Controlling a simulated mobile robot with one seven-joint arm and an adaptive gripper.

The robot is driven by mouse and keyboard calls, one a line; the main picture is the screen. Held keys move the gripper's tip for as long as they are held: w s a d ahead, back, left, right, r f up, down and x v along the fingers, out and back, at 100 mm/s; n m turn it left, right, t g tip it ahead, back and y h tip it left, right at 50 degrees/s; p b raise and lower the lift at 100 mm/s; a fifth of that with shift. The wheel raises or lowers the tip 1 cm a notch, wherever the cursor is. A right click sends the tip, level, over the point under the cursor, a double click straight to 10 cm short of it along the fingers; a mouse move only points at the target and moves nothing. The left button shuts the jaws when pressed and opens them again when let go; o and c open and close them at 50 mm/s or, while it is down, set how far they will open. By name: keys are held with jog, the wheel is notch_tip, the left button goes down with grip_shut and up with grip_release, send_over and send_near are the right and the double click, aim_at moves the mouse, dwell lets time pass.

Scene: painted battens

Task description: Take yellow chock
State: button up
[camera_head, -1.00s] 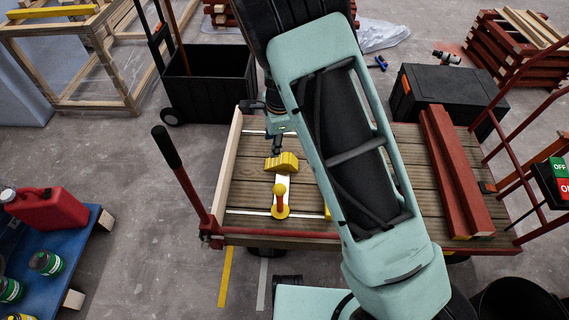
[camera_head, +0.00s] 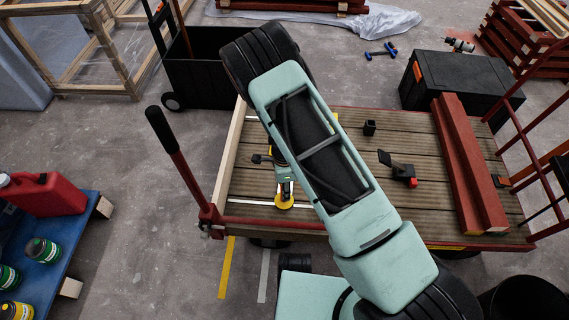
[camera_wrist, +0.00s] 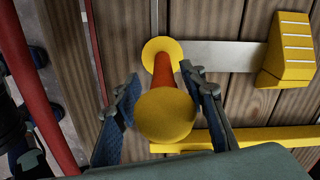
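The yellow chock (camera_wrist: 290,50), a wedge with a ribbed face, lies on the cart's planks at the right of the wrist view, by a pale metal strip. In the head view my arm hides it. My gripper (camera_wrist: 160,77) is open. Its two fingers stand on either side of a red post with a round yellow knob (camera_wrist: 166,114) and a yellow disc base (camera_wrist: 162,52). I cannot tell whether either finger touches the post. The chock is outside the fingers, to their right. In the head view the disc base (camera_head: 284,205) shows below my gripper (camera_head: 285,189).
A yellow bar (camera_wrist: 225,138) lies near the right finger. The cart's red handle (camera_head: 180,165) rises at its left. Red beams (camera_head: 467,165), a black clamp-like item (camera_head: 398,168) and a small black box (camera_head: 369,127) lie on the right deck, with bare planks between.

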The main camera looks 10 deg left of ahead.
jog(key=f, duration=0.1)
jog(key=f+b, duration=0.1)
jog(key=f, duration=0.1)
jog(key=f+b, duration=0.1)
jog(key=f, duration=0.1)
jog(key=shift+w+f, duration=0.1)
jog(key=shift+w, duration=0.15)
jog(key=shift+c, duration=0.5)
grip_shut()
